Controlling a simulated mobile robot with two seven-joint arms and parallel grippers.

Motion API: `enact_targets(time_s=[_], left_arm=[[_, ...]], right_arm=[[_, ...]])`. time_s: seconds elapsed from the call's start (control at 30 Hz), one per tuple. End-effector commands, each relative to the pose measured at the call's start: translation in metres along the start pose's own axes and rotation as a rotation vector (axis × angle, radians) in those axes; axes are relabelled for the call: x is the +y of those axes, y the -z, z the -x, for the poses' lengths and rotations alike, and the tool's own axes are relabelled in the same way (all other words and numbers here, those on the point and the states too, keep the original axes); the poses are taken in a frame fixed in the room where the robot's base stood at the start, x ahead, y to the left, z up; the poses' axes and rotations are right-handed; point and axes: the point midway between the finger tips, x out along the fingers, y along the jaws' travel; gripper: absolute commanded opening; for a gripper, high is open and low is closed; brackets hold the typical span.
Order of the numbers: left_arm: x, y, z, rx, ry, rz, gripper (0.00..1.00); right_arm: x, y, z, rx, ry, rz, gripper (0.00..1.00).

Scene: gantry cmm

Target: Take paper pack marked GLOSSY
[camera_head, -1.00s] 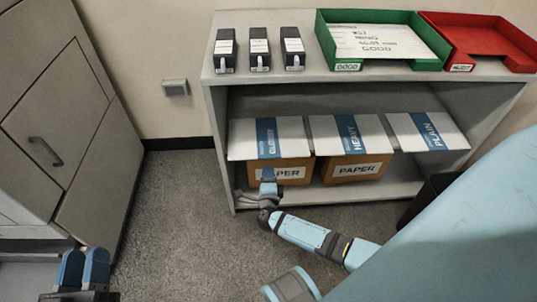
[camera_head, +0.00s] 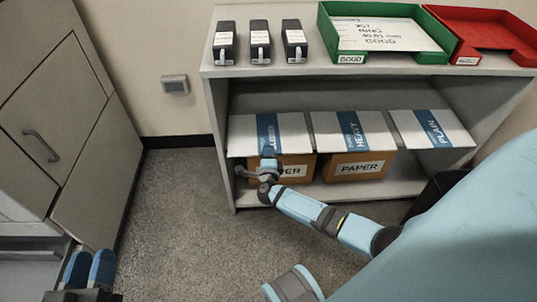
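The paper pack marked GLOSSY (camera_head: 245,135) is white with a blue band. It lies flat at the left of the middle shelf, on a brown PAPER box, and its front edge overhangs. My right gripper (camera_head: 268,152) is at the pack's front edge, over the lower end of the blue band, and hides part of the lettering. Its fingers overlap in this view, so I cannot tell whether they grip the pack. My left gripper (camera_head: 89,268) is at the bottom left, far from the packs, its two blue fingers close together and empty.
Packs marked HEAVY (camera_head: 331,132) and PLAIN (camera_head: 455,134) lie to the right. On top stand three black holders (camera_head: 260,40), a green tray (camera_head: 404,58) and a red tray (camera_head: 495,60). An open drawer (camera_head: 30,255) is at the lower left. The carpet between is clear.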

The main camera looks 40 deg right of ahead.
Motion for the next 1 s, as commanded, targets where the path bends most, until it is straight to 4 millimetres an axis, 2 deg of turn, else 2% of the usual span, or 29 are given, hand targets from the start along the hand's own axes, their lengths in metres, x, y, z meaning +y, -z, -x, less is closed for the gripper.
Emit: enact_targets(time_s=[0.03, 0.2, 0.23, 0.5, 0.73, 1.0], left_arm=[[0.000, 0.000, 0.000, 0.001, 0.000, 0.000, 0.35], [0.000, 0.001, 0.000, 0.001, 0.000, 0.000, 0.35], [0.000, 0.000, 0.000, 0.001, 0.000, 0.000, 0.35], [0.000, 0.000, 0.001, -0.002, 0.000, 0.001, 0.35], [0.005, 0.025, 0.000, -0.001, 0.000, 0.001, 0.35], [0.005, 0.023, 0.000, 0.005, 0.001, 0.001, 0.35]], right_arm=[[0.000, 0.000, 0.000, 0.000, 0.000, 0.000, 0.21], [0.001, 0.000, 0.000, 0.000, -0.001, 0.000, 0.01], [0.001, 0.000, 0.000, 0.000, -0.001, 0.000, 0.00], [0.000, 0.000, 0.001, 0.000, -0.002, 0.001, 0.00], [-0.027, 0.000, 0.001, 0.000, -0.002, 0.001, 0.00], [-0.025, 0.000, 0.000, 0.000, 0.000, 0.001, 0.00]])
